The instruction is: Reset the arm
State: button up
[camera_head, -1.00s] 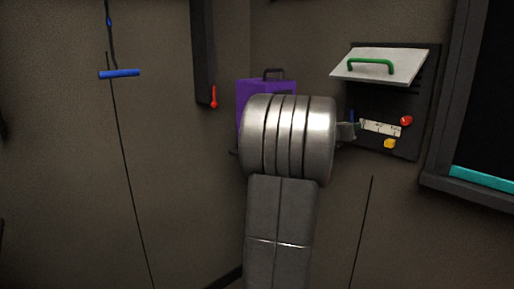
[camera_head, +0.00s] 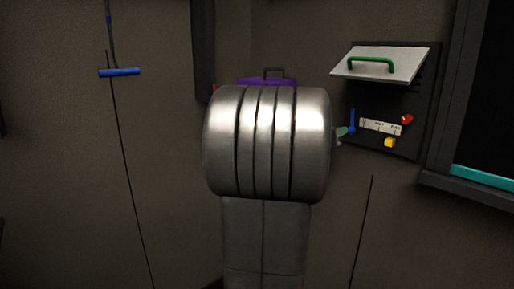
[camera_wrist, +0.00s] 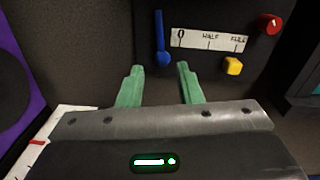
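My gripper (camera_wrist: 160,84) shows in the wrist view with its two green fingers apart and nothing between them. It is in front of the dark control panel (camera_wrist: 120,20), short of it. The panel also shows in the head view (camera_head: 412,100), with a raised white cover (camera_head: 380,63) that has a green handle. A blue lever (camera_wrist: 160,38) stands upright on the panel, beside a white strip marked 0, HALF and FULL (camera_wrist: 208,40). A red knob (camera_wrist: 269,23) and a yellow block (camera_wrist: 232,66) sit to the right. In the head view my arm hides most of the gripper.
A purple case (camera_head: 266,80) stands behind my arm, mostly hidden. A dark framed screen (camera_head: 490,90) with a teal strip is at the right. A blue handle (camera_head: 120,72) hangs on the left wall. The space right of my arm, below the panel, looks clear.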

aim_at(352, 124)
jog(key=v, duration=0.5)
jog(key=x, duration=1.4)
jog(key=shift+d, duration=0.1)
jog(key=shift+d+r+n+p, duration=0.15)
jog(key=shift+n+p, duration=0.25)
jog(key=shift+p, duration=0.4)
jog(key=shift+s+r+n+p, duration=0.15)
jog(key=shift+s+n+p, duration=0.15)
jog(key=shift+n+p, duration=0.15)
jog(key=shift+d+n, duration=0.1)
jog(key=shift+n, duration=0.25)
jog(key=shift+s, duration=0.1)
